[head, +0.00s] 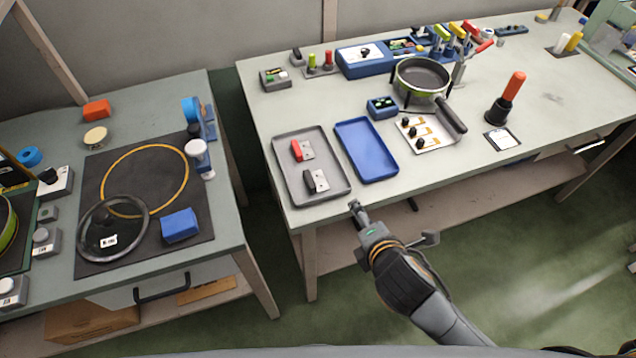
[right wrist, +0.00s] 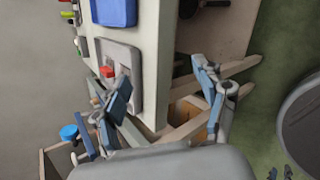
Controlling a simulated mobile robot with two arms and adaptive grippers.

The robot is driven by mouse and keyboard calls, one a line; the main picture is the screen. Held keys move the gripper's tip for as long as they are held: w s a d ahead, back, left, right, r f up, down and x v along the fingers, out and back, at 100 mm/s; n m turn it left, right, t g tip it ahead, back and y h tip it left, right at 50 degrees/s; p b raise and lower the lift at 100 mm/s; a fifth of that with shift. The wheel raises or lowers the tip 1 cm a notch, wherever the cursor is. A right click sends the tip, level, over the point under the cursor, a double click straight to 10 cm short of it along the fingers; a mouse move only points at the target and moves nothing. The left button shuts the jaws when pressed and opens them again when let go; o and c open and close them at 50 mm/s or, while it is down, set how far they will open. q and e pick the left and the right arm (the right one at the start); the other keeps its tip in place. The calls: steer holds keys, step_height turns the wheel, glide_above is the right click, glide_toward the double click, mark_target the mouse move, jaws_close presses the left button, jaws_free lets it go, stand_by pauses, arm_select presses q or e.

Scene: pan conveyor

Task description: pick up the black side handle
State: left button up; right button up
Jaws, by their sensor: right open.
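The black side handle (head: 310,184) lies with a metal bracket in the grey tray (head: 340,190), at the tray's front. A red side handle (head: 296,151) with a similar bracket lies behind it; the red one also shows in the right wrist view (right wrist: 106,72). My right gripper (head: 356,207) is just off the table's front edge, right of and nearer than the black handle. In the right wrist view its fingers (right wrist: 163,82) are spread wide with nothing between them. One finger covers part of the tray there, so I cannot make out the black handle. My left gripper is not in view.
A blue tray (head: 380,178) lies right of the grey tray. Behind are a pan (head: 422,75) on a stand and a white tray with black knobs (head: 437,146). A second table with a glass lid (head: 112,222) stands left, across a gap.

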mark_target(316, 181)
steer(key=w+a+r+n+t+y, duration=0.25)
steer(key=a+r+n, duration=0.2)
steer(key=n, duration=1.05)
steer(key=shift+y, duration=0.35)
steer(key=x, duration=0.5)
steer(key=a+f+x, duration=0.1)
steer(key=x, duration=0.1)
steer(key=shift+a+f, duration=0.1)
steer(key=shift+a+x, duration=0.15)
steer(key=shift+x, duration=1.2)
steer(key=shift+a+x, duration=0.2)
steer(key=shift+x, duration=1.1)
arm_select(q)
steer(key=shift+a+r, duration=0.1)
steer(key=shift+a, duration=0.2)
arm_select(e)
steer(key=shift+s, duration=0.15)
steer(key=shift+c, duration=0.4)
steer(key=c, duration=1.2)
